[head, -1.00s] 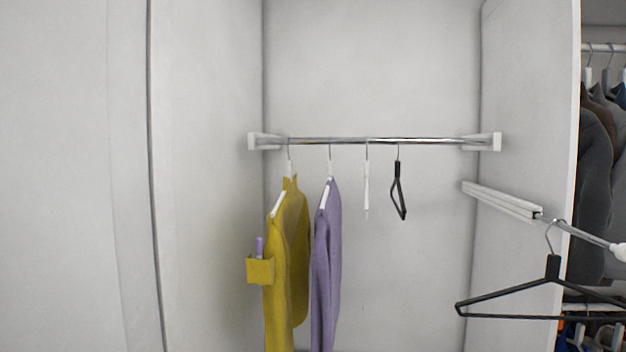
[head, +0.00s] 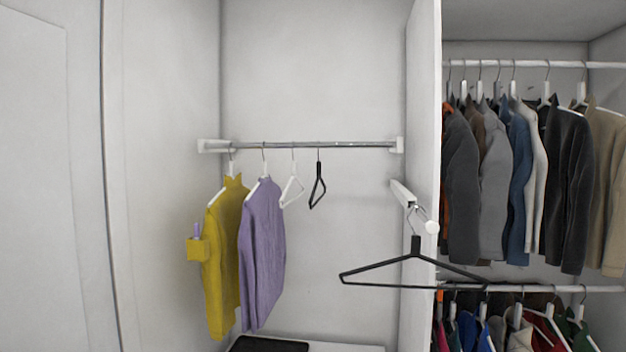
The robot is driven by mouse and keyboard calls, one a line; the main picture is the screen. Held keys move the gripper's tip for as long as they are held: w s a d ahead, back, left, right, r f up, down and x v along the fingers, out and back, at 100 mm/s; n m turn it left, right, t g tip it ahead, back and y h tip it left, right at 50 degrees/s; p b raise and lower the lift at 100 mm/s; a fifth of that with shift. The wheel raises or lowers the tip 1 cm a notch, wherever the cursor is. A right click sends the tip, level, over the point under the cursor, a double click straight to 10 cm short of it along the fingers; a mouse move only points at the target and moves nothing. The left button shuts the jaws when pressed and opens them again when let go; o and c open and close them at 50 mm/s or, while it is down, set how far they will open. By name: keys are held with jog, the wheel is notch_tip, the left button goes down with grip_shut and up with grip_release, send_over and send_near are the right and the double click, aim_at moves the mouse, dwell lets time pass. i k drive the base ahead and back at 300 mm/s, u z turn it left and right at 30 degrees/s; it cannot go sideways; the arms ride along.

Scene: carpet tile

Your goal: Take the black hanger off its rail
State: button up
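Two black hangers show in the head view. The nearer black hanger (head: 415,244) is bare and hangs by its metal hook from a short pull-out rail (head: 419,210) at the edge of the right partition. The other black hanger (head: 317,185) is smaller in the picture and hangs bare, edge turned toward me, on the chrome rail (head: 325,144) at the back of the left closet bay. My gripper is not in view.
On the chrome rail hang a yellow garment (head: 222,262), a purple sweater (head: 262,255) and a bare white hanger (head: 291,188). The partition (head: 420,120) divides this bay from racks of clothes (head: 490,180) on the right. A black flat item (head: 268,344) lies at the bottom.

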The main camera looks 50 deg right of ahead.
aim_at(318, 163)
jog(key=k, duration=0.15)
jog(key=z, duration=1.5)
jog(key=i, duration=0.35)
jog(key=z, duration=0.1)
